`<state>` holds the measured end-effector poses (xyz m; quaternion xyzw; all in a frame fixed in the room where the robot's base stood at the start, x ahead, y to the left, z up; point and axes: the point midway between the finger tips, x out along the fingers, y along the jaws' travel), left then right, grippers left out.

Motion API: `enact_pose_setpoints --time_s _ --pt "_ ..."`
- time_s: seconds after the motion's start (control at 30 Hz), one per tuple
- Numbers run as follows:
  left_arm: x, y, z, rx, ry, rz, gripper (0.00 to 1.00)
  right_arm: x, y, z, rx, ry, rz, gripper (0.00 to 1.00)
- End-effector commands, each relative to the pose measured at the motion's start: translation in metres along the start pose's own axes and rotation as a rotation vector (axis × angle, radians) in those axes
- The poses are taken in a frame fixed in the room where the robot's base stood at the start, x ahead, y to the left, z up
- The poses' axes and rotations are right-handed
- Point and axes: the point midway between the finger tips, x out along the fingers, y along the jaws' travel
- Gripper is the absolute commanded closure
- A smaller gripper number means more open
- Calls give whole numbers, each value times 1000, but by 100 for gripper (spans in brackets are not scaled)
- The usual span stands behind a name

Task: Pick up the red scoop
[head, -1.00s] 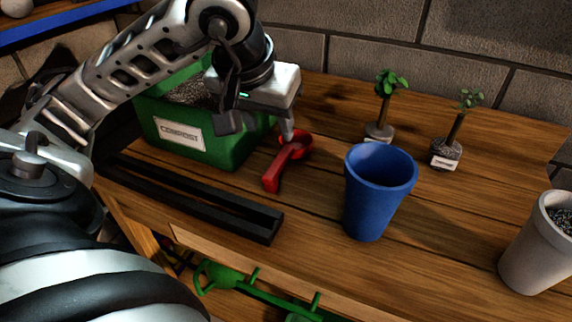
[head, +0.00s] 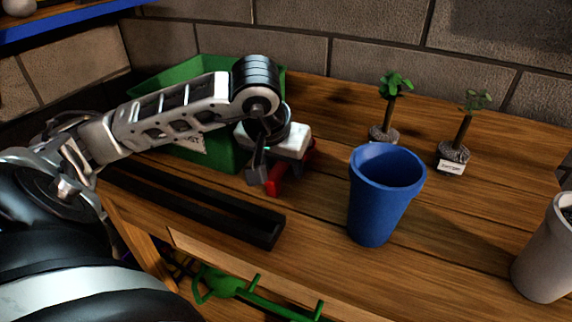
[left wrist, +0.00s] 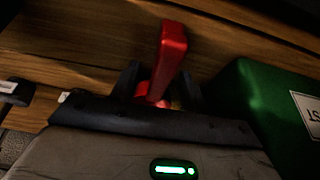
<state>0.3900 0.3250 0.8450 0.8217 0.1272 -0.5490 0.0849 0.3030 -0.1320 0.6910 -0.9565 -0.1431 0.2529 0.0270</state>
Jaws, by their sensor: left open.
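The red scoop (head: 273,187) lies on the wooden bench, between the green compost box and the blue pot. In the head view my left gripper (head: 268,174) is down over it and hides much of it; the handle end and a bit of the right edge show. In the left wrist view the scoop's red handle (left wrist: 172,48) rises between the two dark fingers of the open left gripper (left wrist: 160,84). The lower part of the scoop is partly hidden behind the gripper body. I cannot tell whether a finger touches it. My right gripper is not in view.
The green compost box (head: 226,148) stands just behind and left of the gripper. A blue pot (head: 375,205) stands to the right, with two potted seedlings (head: 384,134) behind and a grey pot (head: 541,262) far right.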

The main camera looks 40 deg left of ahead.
Motion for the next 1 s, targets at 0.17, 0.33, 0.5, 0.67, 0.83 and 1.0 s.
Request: enact_pose_setpoints --time_s 0.17,0.33,0.5,0.67,0.83,1.0 --pt "0 0 0 0 0 0 66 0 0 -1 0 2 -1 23" --pt "-1 0 0 0 0 0 100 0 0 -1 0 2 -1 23" --pt "-1 0 0 0 0 0 100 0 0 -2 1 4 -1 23" --pt "-3 0 -1 0 1 0 100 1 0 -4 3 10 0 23" --pt "-16 0 -7 -1 5 0 100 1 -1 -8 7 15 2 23" --pt "-50 9 -11 4 8 6 100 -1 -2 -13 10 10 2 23"
